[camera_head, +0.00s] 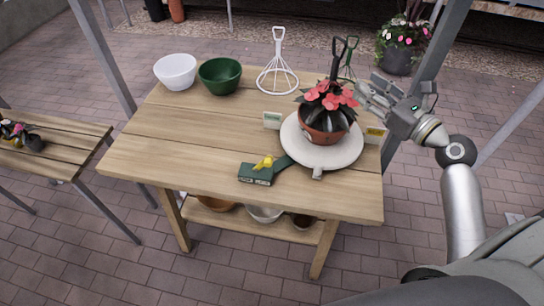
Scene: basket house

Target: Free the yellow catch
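The yellow catch (264,162) sits on top of a dark green block (256,174) on the wooden table, near its front. A green arm (283,162) runs from beside it to the round white turntable (350,155). A terracotta pot (323,134) with red flowers and a black conical hanger stands on the turntable. My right gripper (368,96) is in the air just right of the flowers, far from the catch. Its fingers look spread, with nothing seen between them. My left gripper is out of view.
A white bowl (175,73), a green bowl (220,77) and a white wire hanger (278,75) stand at the back of the table (160,145). Small cards (272,120) flank the turntable. The table's left front is clear. A lower shelf holds bowls.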

